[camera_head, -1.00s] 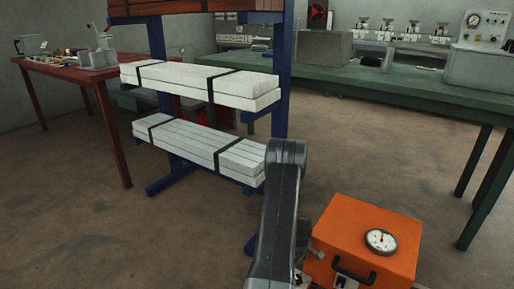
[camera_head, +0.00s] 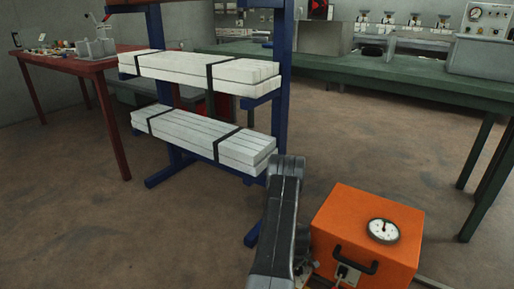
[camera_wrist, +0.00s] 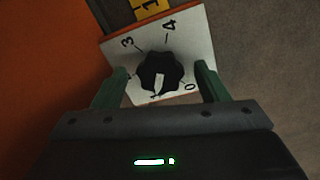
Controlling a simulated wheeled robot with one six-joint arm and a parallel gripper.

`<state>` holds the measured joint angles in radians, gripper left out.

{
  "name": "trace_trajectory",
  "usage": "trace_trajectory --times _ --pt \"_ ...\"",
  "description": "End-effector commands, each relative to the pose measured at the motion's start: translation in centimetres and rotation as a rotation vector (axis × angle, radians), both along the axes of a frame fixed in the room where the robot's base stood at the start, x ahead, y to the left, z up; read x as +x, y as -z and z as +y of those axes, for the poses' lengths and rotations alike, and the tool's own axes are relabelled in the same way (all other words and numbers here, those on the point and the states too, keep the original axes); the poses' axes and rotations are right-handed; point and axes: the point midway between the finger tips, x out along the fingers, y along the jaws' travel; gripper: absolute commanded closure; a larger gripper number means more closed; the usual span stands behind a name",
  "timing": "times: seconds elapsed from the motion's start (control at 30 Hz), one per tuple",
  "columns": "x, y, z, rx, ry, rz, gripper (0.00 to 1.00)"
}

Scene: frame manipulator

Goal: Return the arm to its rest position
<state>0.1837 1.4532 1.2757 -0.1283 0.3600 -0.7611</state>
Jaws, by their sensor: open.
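My gripper (camera_wrist: 160,76) is open, with its two green fingers apart in the wrist view. A black knob (camera_wrist: 159,72) with a white pointer mark shows between the fingertips. The knob sits on a white dial plate (camera_wrist: 196,40) with numbers, 0, 3 and 4 among them. I cannot tell how far the fingers are from the knob. In the head view my dark arm (camera_head: 279,220) stands just left of an orange box (camera_head: 350,215) with a round white gauge (camera_head: 383,231) and a black handle (camera_head: 356,258). My gripper's fingers are not visible there.
A blue rack (camera_head: 282,115) with strapped pale bars (camera_head: 200,72) stands just behind my arm. A red table (camera_head: 75,65) is at the left. A long green bench (camera_head: 420,80) runs along the back right. Brown floor (camera_head: 90,220) is clear at the left.

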Motion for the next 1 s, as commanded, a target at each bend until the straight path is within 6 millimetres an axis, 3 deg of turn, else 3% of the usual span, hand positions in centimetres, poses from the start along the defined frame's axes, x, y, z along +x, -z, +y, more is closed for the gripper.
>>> trace_trajectory --times 1.0 --pt "0.02 -0.22 0.31 0.001 0.777 0.001 0.33"
